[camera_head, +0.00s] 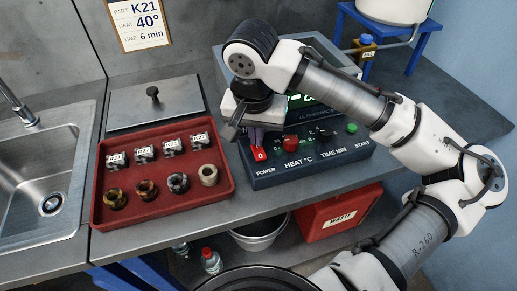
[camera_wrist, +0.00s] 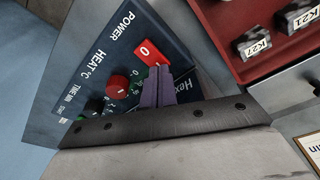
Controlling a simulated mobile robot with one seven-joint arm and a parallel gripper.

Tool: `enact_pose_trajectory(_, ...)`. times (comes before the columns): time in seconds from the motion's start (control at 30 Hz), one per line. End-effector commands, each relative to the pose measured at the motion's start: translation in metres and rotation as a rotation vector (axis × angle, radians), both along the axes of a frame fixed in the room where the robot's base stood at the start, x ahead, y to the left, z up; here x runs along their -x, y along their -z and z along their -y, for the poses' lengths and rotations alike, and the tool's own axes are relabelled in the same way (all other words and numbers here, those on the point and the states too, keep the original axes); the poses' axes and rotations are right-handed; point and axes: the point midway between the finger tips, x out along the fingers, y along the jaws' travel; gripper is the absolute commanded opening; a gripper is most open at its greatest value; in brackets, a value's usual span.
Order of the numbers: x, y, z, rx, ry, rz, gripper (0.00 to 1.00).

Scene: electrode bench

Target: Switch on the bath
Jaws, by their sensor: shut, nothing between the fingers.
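The bath's control unit (camera_head: 312,170) stands on the bench with its dark panel facing front. Its red POWER switch (camera_head: 260,155) is at the panel's left end, with a "0" on the visible face. In the wrist view the switch (camera_wrist: 149,52) also shows its "0" face. My gripper (camera_head: 256,143) is over the switch, pointing down, its purple fingers closed together and empty. In the wrist view the fingertips (camera_wrist: 158,71) are right at the switch's edge; I cannot tell whether they touch it. My arm hides part of the green display (camera_head: 298,101).
The red HEAT knob (camera_head: 290,144), black TIME knob (camera_head: 325,133) and green START button (camera_head: 351,128) lie right of the switch. A red tray (camera_head: 97,214) with several labelled blocks and rings is to the left. Behind it is a lidded metal plate (camera_head: 180,104); a sink (camera_head: 45,170) is far left.

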Motion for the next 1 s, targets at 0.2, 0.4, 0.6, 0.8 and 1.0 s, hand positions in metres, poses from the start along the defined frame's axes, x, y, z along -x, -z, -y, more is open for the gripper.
enact_pose_trajectory(0.2,0.000,0.004,0.000,0.000,0.000,0.000,0.00)
enact_pose_trajectory(0.4,0.000,0.007,0.000,0.000,0.000,-0.001,0.00)
enact_pose_trajectory(0.6,0.000,0.006,0.000,0.000,-0.001,-0.002,0.00)
enact_pose_trajectory(0.8,0.000,-0.008,0.000,-0.001,-0.001,-0.002,0.00)
enact_pose_trajectory(1.0,0.000,-0.025,0.000,-0.001,0.000,-0.001,0.00)
